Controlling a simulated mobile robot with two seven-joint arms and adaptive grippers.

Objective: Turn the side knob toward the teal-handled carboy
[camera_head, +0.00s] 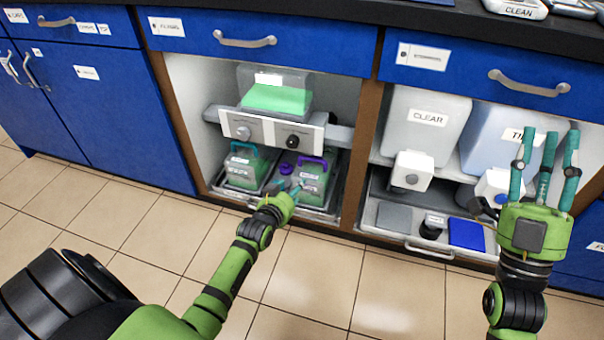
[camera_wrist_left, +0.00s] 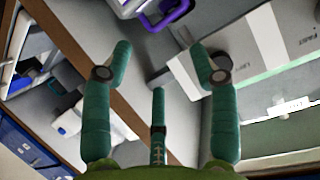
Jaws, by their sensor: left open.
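The teal-handled carboy (camera_head: 240,171) stands below left, the purple-handled carboy (camera_head: 312,182) below right. My left gripper (camera_head: 290,188) is open and empty, in front of and below the panel, near the purple-handled carboy; its spread fingers show in the left wrist view (camera_wrist_left: 160,62). My right gripper (camera_head: 547,160) is open and empty at the right.
The carboys stand in a tray (camera_head: 232,194) in the open cabinet bay, with a wooden post (camera_head: 361,125) on its right. The right bay holds a CLEAR container (camera_head: 425,118), a blue container (camera_head: 492,130) and a lower tray (camera_head: 405,239). The tiled floor in front is clear.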

